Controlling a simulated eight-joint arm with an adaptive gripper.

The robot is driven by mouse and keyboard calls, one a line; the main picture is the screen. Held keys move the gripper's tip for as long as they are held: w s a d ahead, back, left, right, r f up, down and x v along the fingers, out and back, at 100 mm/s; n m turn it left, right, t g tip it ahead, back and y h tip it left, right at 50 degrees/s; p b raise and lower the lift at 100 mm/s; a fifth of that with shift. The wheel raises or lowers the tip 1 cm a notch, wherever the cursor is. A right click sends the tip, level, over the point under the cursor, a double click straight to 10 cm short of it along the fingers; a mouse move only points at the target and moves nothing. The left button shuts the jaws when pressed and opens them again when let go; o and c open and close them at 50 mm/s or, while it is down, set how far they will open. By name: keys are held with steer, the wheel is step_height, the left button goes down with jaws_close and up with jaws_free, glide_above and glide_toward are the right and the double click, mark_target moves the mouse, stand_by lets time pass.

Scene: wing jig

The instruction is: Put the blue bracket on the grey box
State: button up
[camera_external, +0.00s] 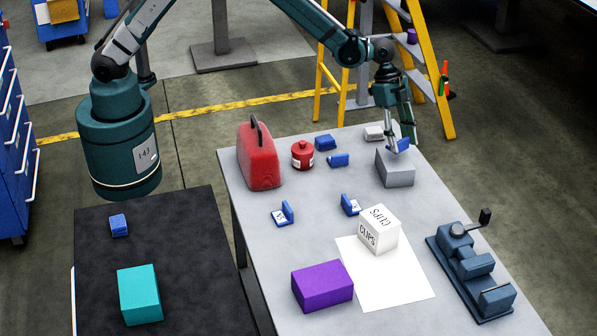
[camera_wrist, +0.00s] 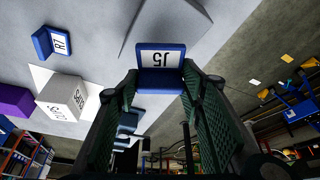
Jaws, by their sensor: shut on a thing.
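My gripper (camera_external: 398,132) is over the grey box (camera_external: 395,172) at the far right of the grey table. It is shut on a blue bracket (camera_external: 397,147). In the wrist view the held bracket (camera_wrist: 161,80) sits between the two green fingers of my gripper (camera_wrist: 160,88), with its white label reading J5. The grey box (camera_wrist: 196,22) shows behind it there. The bracket is at or just above the box top; I cannot tell whether they touch.
Other blue brackets (camera_external: 338,160) lie on the table. A red can (camera_external: 259,160), red canister (camera_external: 302,155), CLIPS box (camera_external: 379,230), purple box (camera_external: 322,287) and vise (camera_external: 470,265) also stand there. A small pale block (camera_external: 374,133) is behind the grey box.

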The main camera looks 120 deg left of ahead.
mark_target(403, 148)
steer(key=shift+f, duration=0.1)
steer(key=shift+f, duration=1.8)
steer(key=shift+f, duration=0.1)
steer(key=o, duration=0.9)
steer(key=v, duration=1.2)
steer(key=shift+s, duration=0.1)
